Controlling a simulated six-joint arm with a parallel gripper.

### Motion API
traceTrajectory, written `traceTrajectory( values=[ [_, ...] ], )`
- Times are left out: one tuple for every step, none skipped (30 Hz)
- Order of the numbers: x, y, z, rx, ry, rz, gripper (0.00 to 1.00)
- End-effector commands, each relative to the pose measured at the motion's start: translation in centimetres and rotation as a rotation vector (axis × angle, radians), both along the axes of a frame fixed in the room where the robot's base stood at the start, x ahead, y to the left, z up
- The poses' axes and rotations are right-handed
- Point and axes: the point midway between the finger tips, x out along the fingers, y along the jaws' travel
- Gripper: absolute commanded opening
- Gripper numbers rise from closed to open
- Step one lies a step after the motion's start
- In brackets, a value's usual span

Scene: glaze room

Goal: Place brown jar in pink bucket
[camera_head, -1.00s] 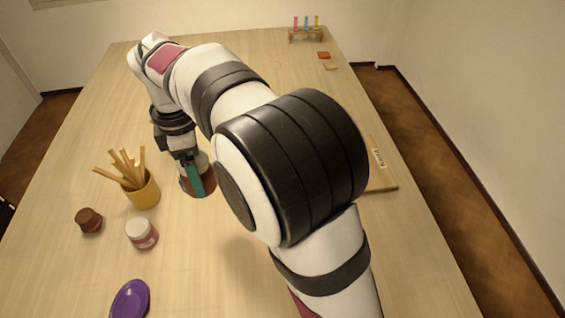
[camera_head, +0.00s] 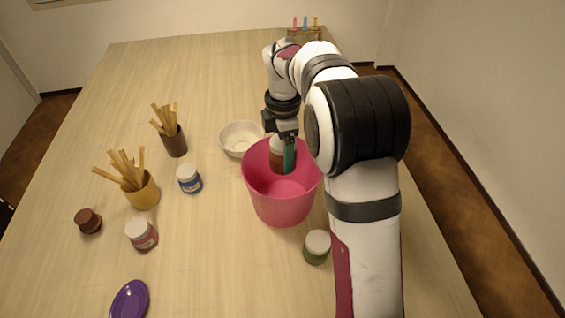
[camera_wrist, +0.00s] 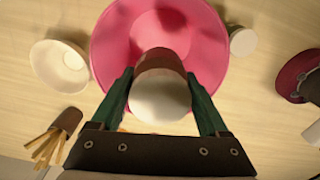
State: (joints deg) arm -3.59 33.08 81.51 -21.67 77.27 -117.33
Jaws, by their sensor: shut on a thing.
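The brown jar (camera_head: 277,156) has a white lid (camera_wrist: 160,98), and its brown side (camera_wrist: 160,60) shows in the wrist view. My gripper (camera_head: 282,160) is shut on it, with one green finger on each side in the wrist view (camera_wrist: 160,78). The pink bucket (camera_head: 281,208) stands on the table under my gripper. The jar is over the bucket's mouth, its lower part seen against the inner wall. I cannot tell how far it is from the bucket's floor. The bucket's pink rim also shows in the wrist view (camera_wrist: 103,48).
A white bowl (camera_head: 240,139) stands close to the bucket's back left, a green jar (camera_head: 316,247) at its front right. Left are a blue-labelled jar (camera_head: 188,179), brown and yellow stick cups (camera_head: 174,143) (camera_head: 141,192), a red-labelled jar (camera_head: 141,235), a small brown pot (camera_head: 88,221) and a purple plate (camera_head: 131,300).

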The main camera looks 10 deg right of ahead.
Motion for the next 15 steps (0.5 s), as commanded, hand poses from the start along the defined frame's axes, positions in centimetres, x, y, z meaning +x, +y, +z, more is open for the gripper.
traceTrajectory(
  values=[
    [-0.1, 0.0, -1.2, 0.0, 0.003, 0.0, 0.0],
    [-0.1, 0.0, -1.9, 0.001, 0.003, 0.0, 0.0],
    [-0.1, 0.0, -2.7, 0.0, 0.002, 0.0, 0.0],
    [-0.1, 0.0, -3.3, 0.0, 0.002, 0.0, 0.0],
    [0.0, 0.0, -4.0, 0.0, 0.002, 0.0, 0.0],
    [0.0, 0.0, -4.7, 0.0, 0.001, 0.0, 0.0],
    [0.0, 0.0, -5.1, 0.0, 0.001, 0.0, 0.0],
    [0.0, 0.0, -5.7, 0.0, 0.002, 0.0, 0.0],
    [0.0, 0.0, -6.7, 0.0, 0.003, -0.001, 0.0],
    [-0.1, 0.1, -7.5, 0.001, 0.003, -0.001, 0.0],
    [-0.1, 0.0, -8.4, 0.0, 0.004, 0.0, 0.0],
    [-0.1, 0.0, -9.4, 0.0, 0.003, -0.001, 0.0],
    [-0.1, 0.1, -10.1, 0.0, 0.002, -0.001, 0.0],
    [0.0, 0.1, -10.6, 0.001, 0.001, -0.001, 0.0],
    [0.0, 0.1, -11.3, 0.0, 0.001, -0.001, 0.0]
  ],
)
